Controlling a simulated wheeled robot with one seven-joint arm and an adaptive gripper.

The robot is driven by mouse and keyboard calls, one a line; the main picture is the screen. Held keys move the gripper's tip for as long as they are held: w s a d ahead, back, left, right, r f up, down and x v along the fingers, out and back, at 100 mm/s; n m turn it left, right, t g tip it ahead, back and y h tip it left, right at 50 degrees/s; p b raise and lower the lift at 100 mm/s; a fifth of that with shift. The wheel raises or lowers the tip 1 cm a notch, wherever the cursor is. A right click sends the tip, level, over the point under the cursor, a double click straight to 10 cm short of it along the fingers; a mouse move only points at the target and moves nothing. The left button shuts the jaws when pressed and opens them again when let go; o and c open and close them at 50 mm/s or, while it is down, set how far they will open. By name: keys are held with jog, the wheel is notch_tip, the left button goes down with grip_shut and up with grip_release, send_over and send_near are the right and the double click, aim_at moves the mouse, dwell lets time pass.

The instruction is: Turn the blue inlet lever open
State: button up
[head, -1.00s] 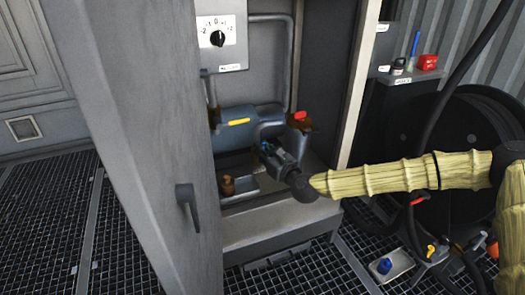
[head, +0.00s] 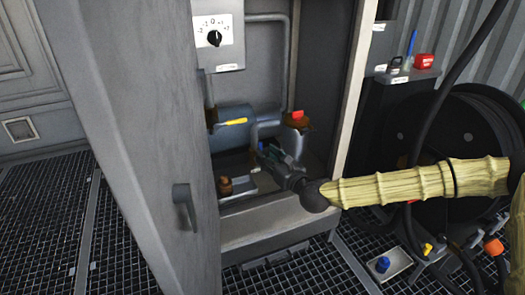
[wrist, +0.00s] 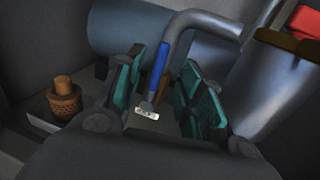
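The blue inlet lever (wrist: 161,68) shows in the wrist view as a blue-sleeved handle on a grey stem, in front of a blue-grey cylinder (wrist: 122,28). A small white label (wrist: 147,113) is near its lower end. My gripper (wrist: 162,84) is open, with one teal-padded finger on each side of the lever. I see a gap to the right finger; whether the left finger touches cannot be told. In the head view my gripper (head: 272,155) is inside the open cabinet, below the pipework, and mostly hides the lever.
The cabinet door (head: 150,150) stands open at left. A yellow handle (head: 236,122) and a red handle (head: 297,114) are on the pipework. A brown knurled fitting (wrist: 65,97) is left of my gripper. A dial (head: 214,38) is above; a hose reel (head: 470,140) stands right.

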jog(key=v, duration=0.7)
jog(key=shift+s, duration=0.15)
jog(key=s+a+f+n+g+p, duration=0.1)
jog(key=s+a+f+n+g, duration=0.4)
jog(key=s+f, duration=0.6)
jog(key=s+a+f+n+g, duration=0.4)
jog(key=s+a+f+n, duration=0.2)
jog(key=s+f+n, duration=0.45)
jog(key=s+d+f+n+g+h, duration=0.2)
jog(key=s+d+f+n+g, duration=0.15)
jog(key=s+f, duration=0.35)
jog(key=s+d+f+n+g+h, duration=0.2)
jog(key=s+d+f+n, duration=0.25)
jog(key=s, duration=0.35)
jog(key=s+d+f+n+g+h+p, duration=0.15)
jog(key=s+d+n+h, duration=0.45)
jog(key=d, duration=0.8)
notch_tip(320, 180, up, 38)
jog(key=s+y+p, duration=0.1)
jog(key=p, duration=3.6)
jog(key=shift+s+d+p, duration=0.2)
jog(key=shift+d+p, duration=0.05)
jog(key=shift+p, duration=0.1)
jog(key=shift+f+n, duration=0.15)
jog(key=shift+n, duration=0.1)
